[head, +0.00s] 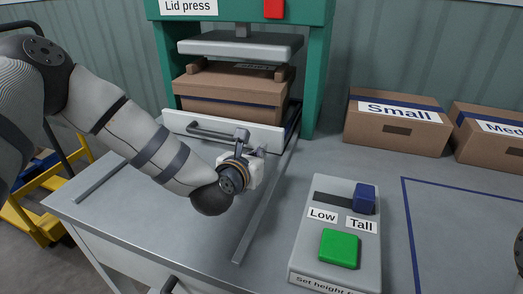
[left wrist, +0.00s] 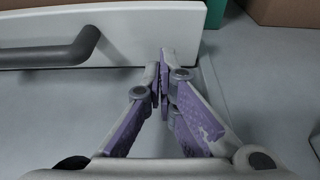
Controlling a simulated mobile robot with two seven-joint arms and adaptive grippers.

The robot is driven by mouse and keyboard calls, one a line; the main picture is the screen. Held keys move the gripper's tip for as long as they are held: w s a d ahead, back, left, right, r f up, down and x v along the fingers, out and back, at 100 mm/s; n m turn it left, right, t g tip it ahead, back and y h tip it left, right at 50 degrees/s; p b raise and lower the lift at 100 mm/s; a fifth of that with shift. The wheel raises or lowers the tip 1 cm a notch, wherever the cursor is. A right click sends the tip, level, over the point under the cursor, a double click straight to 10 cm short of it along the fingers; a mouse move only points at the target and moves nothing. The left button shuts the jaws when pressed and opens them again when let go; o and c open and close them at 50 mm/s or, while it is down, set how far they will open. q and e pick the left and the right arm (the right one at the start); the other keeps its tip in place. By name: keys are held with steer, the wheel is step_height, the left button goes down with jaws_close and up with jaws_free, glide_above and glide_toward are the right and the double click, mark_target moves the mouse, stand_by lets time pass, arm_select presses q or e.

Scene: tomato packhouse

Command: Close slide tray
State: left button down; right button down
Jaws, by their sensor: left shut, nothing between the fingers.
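The slide tray has a white front panel (head: 215,128) with a dark bar handle (head: 205,131) and stands at the foot of the green lid press (head: 320,80). A brown cardboard box (head: 230,100) sits on the tray under the press plate. My left gripper (head: 242,136) is shut and empty at the right part of the front panel. In the left wrist view its fingertips (left wrist: 162,78) are together at the panel (left wrist: 140,35), right of the handle (left wrist: 55,52); whether they touch it I cannot tell. My right gripper is not in view.
Two rails (head: 262,205) run forward along the grey bench top. A control box (head: 335,225) with a green button and a blue switch stands at right front. Cardboard boxes marked Small (head: 395,135) and "Med" (head: 490,135) stand at the back right.

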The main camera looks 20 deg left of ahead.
mark_target(265, 139)
arm_select(q)
steer(key=shift+w+r, duration=0.1)
steer(key=shift+w, duration=0.7)
